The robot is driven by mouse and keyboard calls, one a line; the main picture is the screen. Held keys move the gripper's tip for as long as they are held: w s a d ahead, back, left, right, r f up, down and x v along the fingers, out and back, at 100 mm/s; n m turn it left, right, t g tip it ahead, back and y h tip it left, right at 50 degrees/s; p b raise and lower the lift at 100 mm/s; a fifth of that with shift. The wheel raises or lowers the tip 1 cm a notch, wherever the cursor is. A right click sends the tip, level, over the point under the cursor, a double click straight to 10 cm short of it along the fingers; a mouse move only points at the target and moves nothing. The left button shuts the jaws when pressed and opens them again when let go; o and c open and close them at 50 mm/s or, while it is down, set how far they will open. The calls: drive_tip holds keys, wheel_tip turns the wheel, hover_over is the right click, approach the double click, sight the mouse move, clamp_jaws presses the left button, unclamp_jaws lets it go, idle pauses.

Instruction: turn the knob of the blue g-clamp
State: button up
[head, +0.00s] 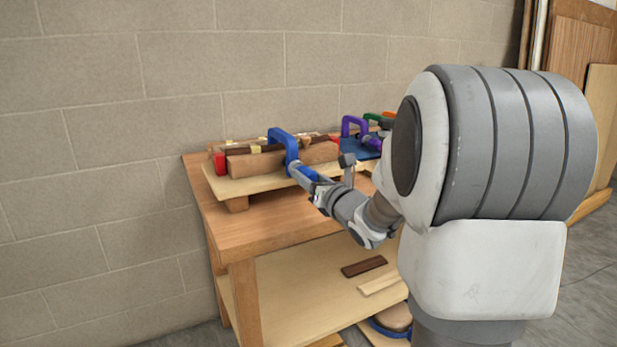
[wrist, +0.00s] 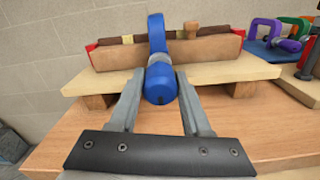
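The blue g-clamp (head: 287,142) grips the bent lamination (head: 265,162) on its board; its curved frame also shows in the wrist view (wrist: 156,38). Its round blue knob (wrist: 160,86) points toward me. My gripper (wrist: 161,78) has one grey finger on each side of the knob, very near its sides. I cannot tell whether both fingers touch it. In the head view my gripper (head: 316,191) is at the front end of the clamp, and my arm hides part of the bench's right side.
The light board (wrist: 92,78) rests on blocks on the wooden bench (head: 221,217). Red pieces sit at the lamination's ends. Purple (head: 352,124) and green clamps are to the right. A wall is behind. The lower shelf (head: 300,281) holds loose wood strips.

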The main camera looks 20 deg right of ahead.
clamp_jaws()
drive_tip(key=shift+m, duration=0.4)
